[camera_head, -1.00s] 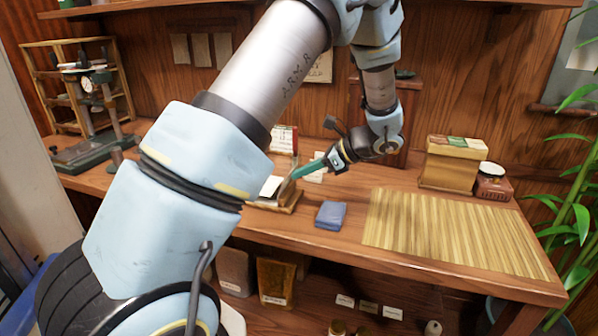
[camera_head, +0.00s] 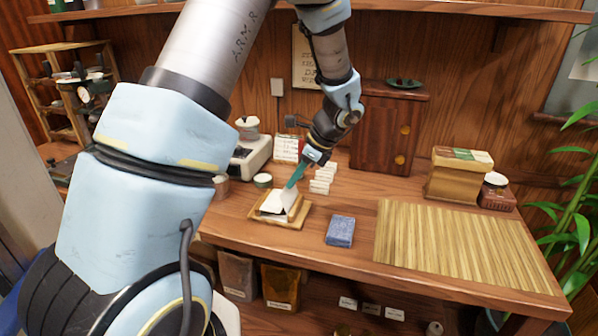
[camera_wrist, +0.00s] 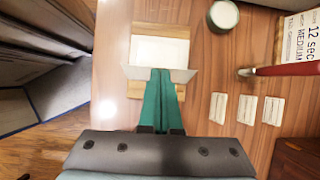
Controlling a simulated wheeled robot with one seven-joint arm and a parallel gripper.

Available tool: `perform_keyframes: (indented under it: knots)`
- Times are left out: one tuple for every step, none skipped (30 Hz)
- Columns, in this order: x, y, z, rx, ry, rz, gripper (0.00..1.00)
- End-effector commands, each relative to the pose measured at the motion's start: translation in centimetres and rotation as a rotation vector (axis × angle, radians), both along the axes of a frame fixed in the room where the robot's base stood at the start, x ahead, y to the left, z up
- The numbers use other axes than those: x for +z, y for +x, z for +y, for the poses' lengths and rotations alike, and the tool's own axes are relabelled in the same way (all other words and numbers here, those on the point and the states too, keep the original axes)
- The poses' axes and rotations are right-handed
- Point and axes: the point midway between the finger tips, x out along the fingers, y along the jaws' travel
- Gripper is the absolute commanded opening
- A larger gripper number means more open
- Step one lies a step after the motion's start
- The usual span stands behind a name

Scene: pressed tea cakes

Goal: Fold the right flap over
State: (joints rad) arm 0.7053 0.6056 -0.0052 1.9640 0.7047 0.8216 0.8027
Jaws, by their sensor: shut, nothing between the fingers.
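A wooden board (camera_head: 290,224) on the table holds a white paper wrapper (camera_head: 272,203). One flap (camera_head: 290,197) stands raised at its right side in the head view. In the wrist view the wrapper (camera_wrist: 158,48) lies as a white square, and the raised flap (camera_wrist: 186,75) is a pale strip along its near edge. My gripper (camera_head: 291,185) has long green fingers pointing down at this flap. The fingertips (camera_wrist: 160,72) are together and appear at or against the flap; I cannot tell if they touch it. They partly hide the flap's middle.
A folded blue cloth (camera_head: 340,231) and a slatted bamboo mat (camera_head: 455,248) lie to the right. A round container (camera_wrist: 223,15) and a red-handled tool (camera_wrist: 270,71) are nearby. Bare tabletop surrounds the board.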

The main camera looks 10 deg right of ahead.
Motion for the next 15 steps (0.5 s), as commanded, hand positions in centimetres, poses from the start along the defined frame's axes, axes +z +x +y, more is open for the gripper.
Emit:
perform_keyframes:
  knots:
    - [0.1, -0.4, 0.2, -0.005, 0.002, 0.002, 0.0]
    - [0.1, -0.5, 0.3, -0.005, 0.003, 0.002, 0.0]
    - [0.0, -0.5, 0.6, -0.005, 0.003, 0.002, 0.0]
    - [0.0, -0.6, 0.8, -0.005, 0.004, 0.002, 0.0]
    - [-0.1, -0.6, 1.0, -0.004, 0.004, 0.001, 0.0]
    - [-0.1, -0.5, 1.3, -0.004, 0.004, 0.001, 0.0]
    - [-0.1, -0.4, 1.5, -0.003, 0.004, 0.001, 0.0]
    - [-0.2, -0.3, 1.6, -0.003, 0.004, 0.001, 0.0]
    - [-0.3, -0.2, 1.9, -0.002, 0.004, 0.001, 0.0]
    - [-0.3, -0.1, 2.1, -0.002, 0.005, 0.0, 0.0]
    - [-0.4, 0.0, 2.2, -0.002, 0.005, 0.0, 0.0]
    - [-0.5, 0.1, 2.5, -0.002, 0.005, 0.0, 0.0]
    - [-0.5, 0.2, 2.6, -0.003, 0.004, -0.001, 0.0]
    - [-0.6, 0.3, 2.8, -0.003, 0.004, -0.001, 0.0]
    - [-0.7, 0.5, 3.1, -0.003, 0.004, 0.0, 0.0]
